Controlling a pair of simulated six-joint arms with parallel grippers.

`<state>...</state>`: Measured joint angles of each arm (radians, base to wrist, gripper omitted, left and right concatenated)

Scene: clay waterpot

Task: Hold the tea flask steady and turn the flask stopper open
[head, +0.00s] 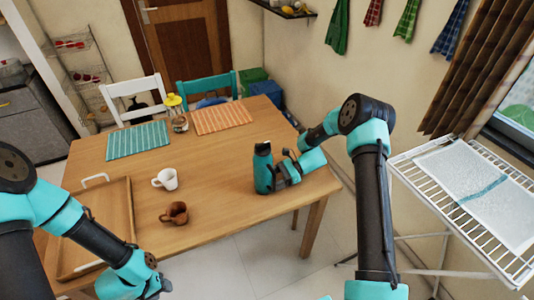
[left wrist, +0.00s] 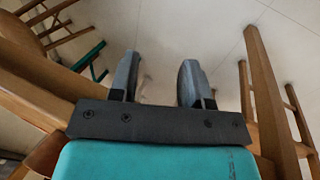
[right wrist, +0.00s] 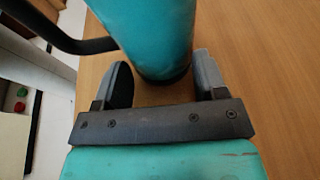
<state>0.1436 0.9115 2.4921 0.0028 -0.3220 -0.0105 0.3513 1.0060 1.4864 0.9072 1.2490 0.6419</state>
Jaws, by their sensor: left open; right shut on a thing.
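The teal tea flask (head: 263,171) stands upright on the right part of the wooden table. Its dark stopper (head: 262,148) sits on top, with a dark handle on its side. My right gripper (head: 275,180) is shut on the flask's lower body from the right. In the right wrist view the flask (right wrist: 158,35) is between the right gripper's fingers (right wrist: 165,82), and its stopper is out of that frame. My left gripper (head: 158,288) is low at the table's front edge, far from the flask. The left wrist view shows its fingers (left wrist: 160,82) open and empty, with floor and chair legs beyond.
A white cup (head: 165,179) and a brown cup (head: 175,214) stand left of the flask. A wooden tray (head: 122,200) lies at the table's left. Two placemats (head: 138,140) and a yellow-topped jar (head: 179,122) are at the back. A white drying rack (head: 440,215) stands right.

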